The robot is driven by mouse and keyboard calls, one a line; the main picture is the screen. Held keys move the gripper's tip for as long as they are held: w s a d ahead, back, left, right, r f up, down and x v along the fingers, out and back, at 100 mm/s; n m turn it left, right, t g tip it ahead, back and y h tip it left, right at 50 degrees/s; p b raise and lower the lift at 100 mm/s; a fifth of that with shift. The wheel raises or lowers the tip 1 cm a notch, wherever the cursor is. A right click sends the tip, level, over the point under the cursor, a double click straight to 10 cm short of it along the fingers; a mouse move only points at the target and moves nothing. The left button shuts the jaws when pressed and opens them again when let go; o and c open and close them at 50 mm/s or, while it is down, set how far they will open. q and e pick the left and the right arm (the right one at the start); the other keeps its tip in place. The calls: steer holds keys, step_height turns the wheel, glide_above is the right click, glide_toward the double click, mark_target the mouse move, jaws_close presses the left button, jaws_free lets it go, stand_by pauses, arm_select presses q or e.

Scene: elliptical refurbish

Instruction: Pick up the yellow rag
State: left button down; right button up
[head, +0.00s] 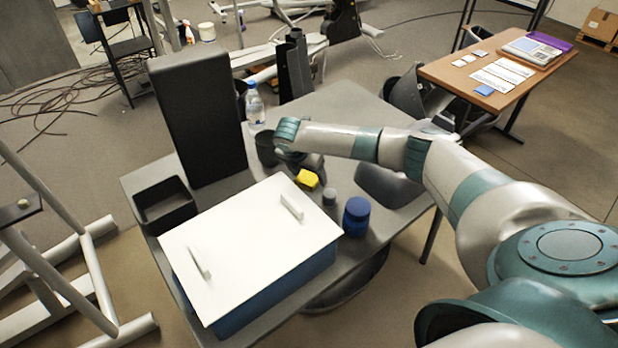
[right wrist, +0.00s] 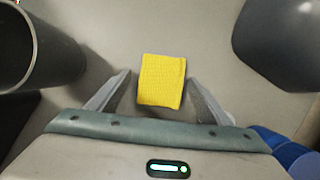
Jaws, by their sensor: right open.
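The yellow rag (head: 308,179) lies folded on the grey table (head: 345,112), behind the white-lidded box. In the right wrist view the rag (right wrist: 162,81) is a flat yellow square in the middle. My right gripper (right wrist: 160,84) is open, with one finger on each side of the rag and a gap to each. I cannot tell how high the fingers are above the table. In the head view my right wrist (head: 300,150) hangs just behind the rag, and the fingers are mostly hidden. My left gripper is not in view.
A blue box with a white lid (head: 250,245) stands in front. A blue jar (head: 356,217) and a small grey cylinder (head: 329,197) are close to the rag. A dark cup (head: 266,149), a water bottle (head: 254,108) and a tall black box (head: 199,118) stand behind and left.

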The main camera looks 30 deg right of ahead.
mark_target(311, 176)
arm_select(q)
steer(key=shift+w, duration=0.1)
arm_select(e)
steer(key=c, duration=1.2)
